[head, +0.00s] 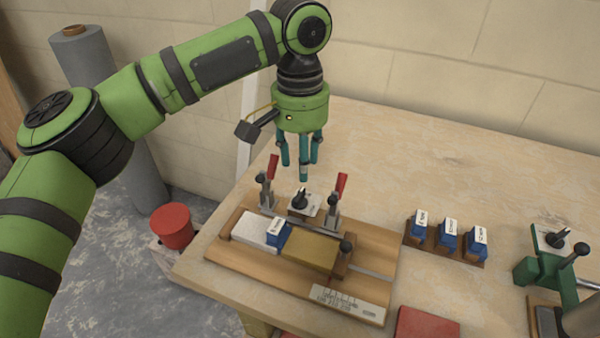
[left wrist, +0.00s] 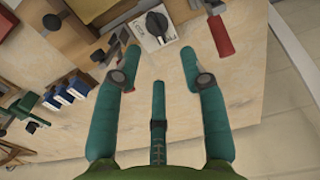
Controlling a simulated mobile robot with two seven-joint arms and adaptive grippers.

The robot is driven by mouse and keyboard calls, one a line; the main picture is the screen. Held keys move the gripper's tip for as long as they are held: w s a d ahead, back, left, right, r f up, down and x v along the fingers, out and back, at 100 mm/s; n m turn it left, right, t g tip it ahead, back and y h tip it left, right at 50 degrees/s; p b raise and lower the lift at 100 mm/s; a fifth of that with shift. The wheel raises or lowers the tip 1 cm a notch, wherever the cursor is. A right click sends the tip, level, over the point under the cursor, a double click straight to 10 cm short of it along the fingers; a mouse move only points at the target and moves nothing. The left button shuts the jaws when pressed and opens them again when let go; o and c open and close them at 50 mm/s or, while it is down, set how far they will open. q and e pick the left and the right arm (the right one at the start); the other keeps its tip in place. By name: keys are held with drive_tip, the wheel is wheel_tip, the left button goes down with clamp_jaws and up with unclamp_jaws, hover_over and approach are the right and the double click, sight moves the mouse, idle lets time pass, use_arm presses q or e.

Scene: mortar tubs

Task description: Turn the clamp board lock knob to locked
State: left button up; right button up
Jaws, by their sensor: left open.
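The clamp board (head: 222,256) is a wooden board lying on the bench, with two red-handled toggle clamps. Its black lock knob (head: 299,199) sits on a pale plate (head: 311,210) at the board's back edge, between the clamps. The knob also shows in the left wrist view (left wrist: 157,22) at the top, on its white plate (left wrist: 146,40). I cannot read the plate's markings or tell which setting the knob is on. My left gripper (head: 301,160) points down behind and above the knob, apart from it. Its three teal fingers (left wrist: 157,75) are spread and empty. My right gripper is out of view.
The red clamp handles (head: 272,167) and (head: 341,184) stand up on either side of the knob. A pale block (head: 255,231), blue piece (head: 279,236) and tan block (head: 310,251) lie on the board. Blue blocks (head: 447,240) sit right. The back bench is clear.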

sight(302, 193)
use_arm(q)
drive_tip(key=f, duration=0.2)
drive_tip(key=s+f, duration=0.1)
drive_tip(key=shift+d+f, duration=0.1)
drive_tip(key=shift+d, duration=0.25)
drive_tip(key=f, duration=0.3)
drive_tip(key=shift+w+a+f, duration=0.1)
drive_tip(key=shift+w+a, duration=0.05)
drive_tip(key=shift+a, duration=0.05)
drive_tip(key=shift+d+f, duration=0.1)
drive_tip(key=shift+f, duration=0.2)
clamp_jaws()
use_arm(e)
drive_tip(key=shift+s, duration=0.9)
